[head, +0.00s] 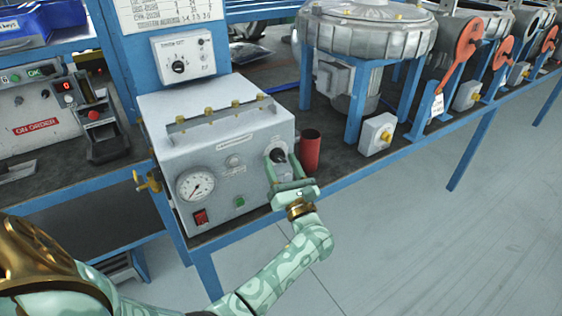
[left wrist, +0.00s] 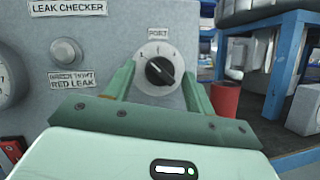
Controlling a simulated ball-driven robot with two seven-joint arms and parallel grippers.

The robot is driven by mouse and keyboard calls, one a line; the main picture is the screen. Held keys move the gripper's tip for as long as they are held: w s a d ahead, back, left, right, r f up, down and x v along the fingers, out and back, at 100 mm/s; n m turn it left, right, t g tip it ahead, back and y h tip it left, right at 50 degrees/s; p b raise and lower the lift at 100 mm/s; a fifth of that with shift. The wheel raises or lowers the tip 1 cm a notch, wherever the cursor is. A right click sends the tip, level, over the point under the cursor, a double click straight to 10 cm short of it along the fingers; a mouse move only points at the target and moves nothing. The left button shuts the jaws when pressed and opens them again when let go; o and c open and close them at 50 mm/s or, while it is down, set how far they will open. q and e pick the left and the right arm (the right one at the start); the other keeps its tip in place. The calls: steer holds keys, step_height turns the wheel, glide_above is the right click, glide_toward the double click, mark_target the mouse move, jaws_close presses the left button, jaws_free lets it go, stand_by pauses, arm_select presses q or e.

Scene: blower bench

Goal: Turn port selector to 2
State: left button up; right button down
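The port selector is a black knob on a round white plate marked PORT, on the front of the grey leak checker box (head: 205,135). The knob (left wrist: 160,71) shows clearly in the left wrist view, with position marks above it. A pale line on it runs slantwise, upper left to lower right; I cannot tell which mark it selects. My left gripper (head: 281,170) is at the knob in the head view. In the left wrist view its green fingers (left wrist: 158,88) stand apart on either side of the plate, with gaps to the knob. My right gripper is not in view.
A red cylinder (head: 310,151) stands close to the right of the selector. The box also bears a gauge (head: 195,185), a red switch (head: 200,217) and a green button (head: 239,201). A blower (head: 368,35) stands behind to the right. The floor at right is clear.

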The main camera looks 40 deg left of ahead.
arm_select(q)
steer(key=c, duration=0.9)
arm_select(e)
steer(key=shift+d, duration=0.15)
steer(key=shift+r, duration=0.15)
arm_select(q)
steer(key=shift+s+r+m+t+h+p, duration=0.15)
steer(key=shift+m+t+h+p, duration=0.1)
steer(key=shift+m+p, duration=0.25)
steer(key=shift+w+r+m+t+h+p, duration=0.15)
steer(key=shift+m+t+p, duration=0.1)
steer(key=shift+m+p, duration=0.25)
steer(key=m+h+p, duration=0.1)
steer(key=m+p, duration=0.1)
steer(key=m+h+p, duration=0.1)
steer(key=m+p, duration=0.1)
steer(key=m+t+p, duration=0.1)
steer(key=m+p, duration=0.1)
steer(key=shift+s+a+r+m+h, duration=0.1)
steer(key=shift+s+r+m+h, duration=0.15)
steer(key=shift+m+h, duration=0.15)
steer(key=shift+f+m+h+p, duration=0.15)
steer(key=shift+m+h+p, duration=0.55)
steer(key=shift+m+p, duration=0.65)
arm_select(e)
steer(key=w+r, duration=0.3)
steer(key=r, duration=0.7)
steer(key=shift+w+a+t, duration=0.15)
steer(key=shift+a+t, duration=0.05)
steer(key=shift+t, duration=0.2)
